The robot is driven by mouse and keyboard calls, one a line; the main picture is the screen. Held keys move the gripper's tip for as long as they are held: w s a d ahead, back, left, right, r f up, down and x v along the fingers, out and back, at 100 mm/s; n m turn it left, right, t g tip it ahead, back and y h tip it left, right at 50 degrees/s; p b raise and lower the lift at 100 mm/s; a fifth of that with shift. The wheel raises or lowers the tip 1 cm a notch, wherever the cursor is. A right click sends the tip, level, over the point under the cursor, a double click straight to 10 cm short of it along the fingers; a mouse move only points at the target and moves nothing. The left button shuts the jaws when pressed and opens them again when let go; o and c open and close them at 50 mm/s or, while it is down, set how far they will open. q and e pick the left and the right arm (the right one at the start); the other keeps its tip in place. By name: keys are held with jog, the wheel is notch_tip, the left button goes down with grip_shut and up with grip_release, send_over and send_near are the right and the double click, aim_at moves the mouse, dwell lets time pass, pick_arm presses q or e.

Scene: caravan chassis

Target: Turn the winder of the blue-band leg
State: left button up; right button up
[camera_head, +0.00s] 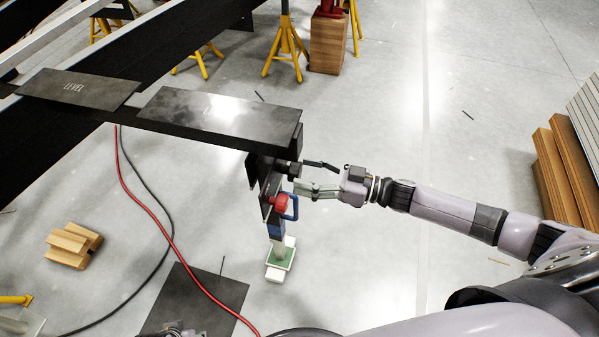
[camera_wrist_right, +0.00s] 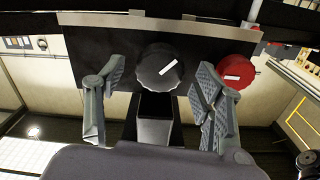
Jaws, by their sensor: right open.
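The blue-band leg (camera_head: 277,229) stands upright under the dark chassis end, its foot on a green and white pad (camera_head: 280,260). A red knob (camera_head: 279,202) and a blue handle (camera_head: 291,208) sit on its upper part. My right gripper (camera_head: 301,177) is open at the right of the leg's top. In the right wrist view, a black round knob (camera_wrist_right: 161,68) with a white mark lies ahead between the open fingers (camera_wrist_right: 153,95), apparently untouched. A grey piece at the head view's bottom edge may be my left gripper (camera_head: 178,331), mostly cut off.
Dark plates (camera_head: 222,115) lie on the chassis beam above the leg. A red hose (camera_head: 150,212) and black cable run over the floor and a dark mat (camera_head: 225,291). Wooden blocks (camera_head: 74,245) lie at left.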

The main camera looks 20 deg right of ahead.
jog(key=shift+x, duration=1.15)
jog(key=c, duration=1.2)
